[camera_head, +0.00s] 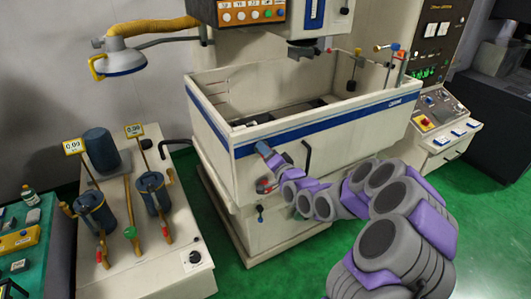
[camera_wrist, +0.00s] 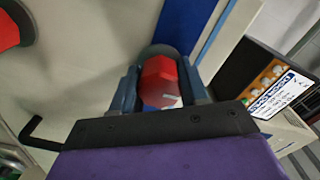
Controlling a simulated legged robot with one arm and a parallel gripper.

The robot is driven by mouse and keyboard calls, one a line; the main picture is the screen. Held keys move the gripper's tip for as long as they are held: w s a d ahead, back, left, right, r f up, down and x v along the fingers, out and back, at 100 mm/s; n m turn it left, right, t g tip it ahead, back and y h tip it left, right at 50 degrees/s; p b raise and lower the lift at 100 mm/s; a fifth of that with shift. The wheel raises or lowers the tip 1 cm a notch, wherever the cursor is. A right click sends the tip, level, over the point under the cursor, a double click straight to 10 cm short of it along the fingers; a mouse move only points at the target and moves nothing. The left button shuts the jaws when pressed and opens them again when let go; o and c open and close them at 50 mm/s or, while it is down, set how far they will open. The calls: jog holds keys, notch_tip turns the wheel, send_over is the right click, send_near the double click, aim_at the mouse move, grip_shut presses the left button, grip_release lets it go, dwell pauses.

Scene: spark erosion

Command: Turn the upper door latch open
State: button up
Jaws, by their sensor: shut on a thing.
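The upper door latch (camera_wrist: 158,82) shows in the wrist view as a red knob on a grey round base, at the blue stripe of the white tank. My gripper (camera_wrist: 161,90) has one blue-grey finger on each side of the knob and is shut on it. In the head view my gripper (camera_head: 264,149) is at the tank's front wall, near the left corner. The latch is hidden there behind the gripper. A second red knob (camera_head: 265,186) sits lower on the front, and a red part (camera_wrist: 8,30) shows at the wrist view's left edge.
A black bent handle (camera_head: 308,156) sticks out from the tank front (camera_head: 345,135) right of my gripper. A white filter unit (camera_head: 145,265) with blue canisters stands to the left. A control cabinet (camera_head: 437,120) stands to the right. Green floor (camera_head: 485,225) is clear at the right.

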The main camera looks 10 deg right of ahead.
jog(key=shift+d+m, duration=0.1)
jog(key=shift+m, duration=0.3)
jog(key=o, duration=1.1)
jog(key=shift+d, duration=0.15)
jog(key=shift+c, duration=0.2)
jog(key=b+v, duration=0.6)
jog(key=v, duration=0.5)
jog(key=shift+s+d+f, duration=0.2)
jog(key=shift+d+f, duration=0.05)
jog(key=shift+f+b, duration=0.1)
jog(key=shift+b, duration=0.55)
